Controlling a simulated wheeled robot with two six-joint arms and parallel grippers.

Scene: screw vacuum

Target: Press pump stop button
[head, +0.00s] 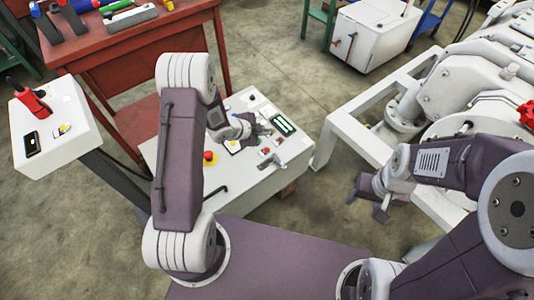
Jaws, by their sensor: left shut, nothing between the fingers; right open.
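A white control panel (235,182) stands in front of me, low, below the red bench. The labels are too small to read, so I cannot tell which one is the pump stop button. My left gripper (257,130) is shut and empty, over the panel's upper part beside the display; I cannot tell whether it touches anything. My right gripper (367,200) is open and empty, right of the panel, over the floor.
A red bench (150,45) with tools stands behind the panel. A white box (62,105) on a dark post is at left. A white frame (350,140) with pump machinery (450,85) is at right. A white cabinet (368,40) stands at the back. Bare floor lies between.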

